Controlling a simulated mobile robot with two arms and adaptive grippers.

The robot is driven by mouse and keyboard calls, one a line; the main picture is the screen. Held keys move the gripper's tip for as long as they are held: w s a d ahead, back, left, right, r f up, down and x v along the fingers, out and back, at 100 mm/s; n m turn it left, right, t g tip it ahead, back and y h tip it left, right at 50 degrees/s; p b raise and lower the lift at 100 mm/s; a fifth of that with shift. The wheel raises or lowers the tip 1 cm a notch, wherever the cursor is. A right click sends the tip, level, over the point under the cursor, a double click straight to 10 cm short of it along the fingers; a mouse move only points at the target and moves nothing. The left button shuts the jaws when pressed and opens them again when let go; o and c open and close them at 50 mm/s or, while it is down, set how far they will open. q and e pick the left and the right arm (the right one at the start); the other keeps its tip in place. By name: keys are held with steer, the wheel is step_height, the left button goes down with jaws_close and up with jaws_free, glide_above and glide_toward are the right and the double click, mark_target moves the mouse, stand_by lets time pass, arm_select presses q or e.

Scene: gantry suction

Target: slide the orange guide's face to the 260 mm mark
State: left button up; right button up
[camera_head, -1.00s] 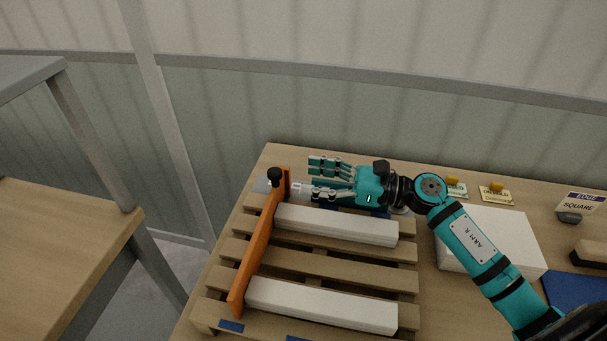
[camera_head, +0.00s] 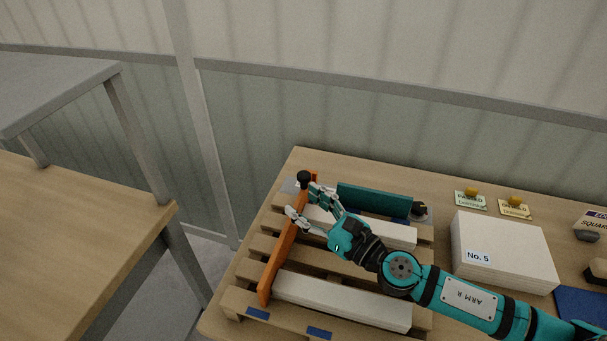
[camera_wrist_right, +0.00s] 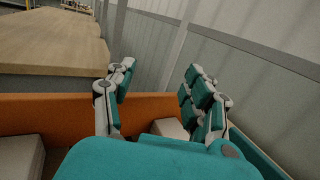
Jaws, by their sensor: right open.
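The orange guide (camera_head: 281,256) is a long upright board standing across the left part of a slatted wooden pallet (camera_head: 330,262). A black knob (camera_head: 304,178) sits at its far end. My right gripper (camera_head: 302,201) is open and empty near the guide's far end, its fingers pointing at the board. I cannot tell whether they touch it. In the right wrist view the guide (camera_wrist_right: 65,115) runs across behind the two spread fingers (camera_wrist_right: 158,85). No 260 mm mark can be read; the scale is too small or hidden. My left gripper is not in view.
Two white bars (camera_head: 342,299) lie on the pallet, right of the guide. A teal rail (camera_head: 374,199) stands at the pallet's far side. A white block labelled No. 5 (camera_head: 505,250) and passed-style tags (camera_head: 471,200) are on the table to the right. Another table (camera_head: 75,225) stands left.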

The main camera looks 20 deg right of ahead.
mark_target(304, 179)
steer(key=s+d+m+t+h+p, duration=0.25)
steer(key=s+m+h, duration=0.25)
steer(key=s+h, duration=0.3)
steer(key=shift+g, duration=0.35)
steer(key=w+p, duration=0.1)
steer(key=w, duration=0.4)
steer(key=w+p, duration=0.1)
steer(key=w, duration=0.5)
steer(key=w+f+p, duration=0.1)
steer(key=w+p, duration=0.1)
steer(key=w, duration=0.3)
steer(key=shift+w+a, duration=0.2)
steer(key=shift+a, duration=0.1)
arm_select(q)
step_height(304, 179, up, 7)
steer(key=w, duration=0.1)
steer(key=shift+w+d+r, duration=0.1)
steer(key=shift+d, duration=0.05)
arm_select(e)
jaws_close()
